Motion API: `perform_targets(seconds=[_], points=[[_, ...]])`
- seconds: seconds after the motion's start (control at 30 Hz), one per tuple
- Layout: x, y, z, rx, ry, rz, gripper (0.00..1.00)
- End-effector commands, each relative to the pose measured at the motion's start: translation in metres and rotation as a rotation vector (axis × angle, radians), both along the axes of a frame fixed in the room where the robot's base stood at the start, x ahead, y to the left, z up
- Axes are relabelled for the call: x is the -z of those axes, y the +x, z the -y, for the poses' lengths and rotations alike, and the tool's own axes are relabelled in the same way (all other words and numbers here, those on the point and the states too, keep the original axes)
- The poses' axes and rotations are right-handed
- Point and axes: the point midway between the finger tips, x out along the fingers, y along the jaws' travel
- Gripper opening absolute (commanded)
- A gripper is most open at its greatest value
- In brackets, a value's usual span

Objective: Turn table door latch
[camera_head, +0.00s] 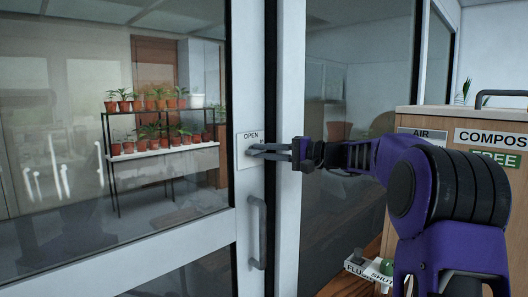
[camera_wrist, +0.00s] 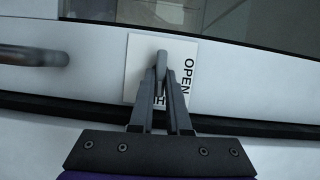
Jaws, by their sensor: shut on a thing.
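A door latch (camera_wrist: 162,62) is a small grey lever on a white plate marked OPEN (camera_head: 250,138), fixed to the white frame of a glass door (camera_head: 110,190). The plate also shows in the wrist view (camera_wrist: 140,64), with its lettering partly hidden by the fingers. My gripper (camera_head: 262,151) reaches in from the right in the head view and is shut on the latch. In the wrist view my gripper (camera_wrist: 163,75) has both fingertips closed around the lever. The latch's exact turn angle is hard to tell. The door looks shut against its frame.
A vertical grey pull handle (camera_head: 257,232) sits below the latch. A wooden cabinet marked COMPOST (camera_head: 495,138) stands close on the right, with small labelled controls (camera_head: 372,268) low beside it. Potted plants stand on a rack (camera_head: 160,158) behind the glass.

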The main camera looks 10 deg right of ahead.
Motion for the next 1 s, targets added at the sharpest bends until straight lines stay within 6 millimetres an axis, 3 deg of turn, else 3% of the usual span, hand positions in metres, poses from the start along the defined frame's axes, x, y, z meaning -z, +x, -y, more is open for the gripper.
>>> perform_targets(seconds=[0.67, 0.7, 0.83, 1.0], points=[[0.0011, 0.0001, 0.0005, 0.001, 0.051, -0.034, 0.00], [0.0012, 0.0001, 0.0003, 0.001, 0.050, -0.034, 0.20], [0.0011, 0.0001, 0.0003, 0.001, 0.050, -0.034, 0.44], [0.0010, 0.0001, 0.0002, 0.000, 0.050, -0.033, 0.45]])
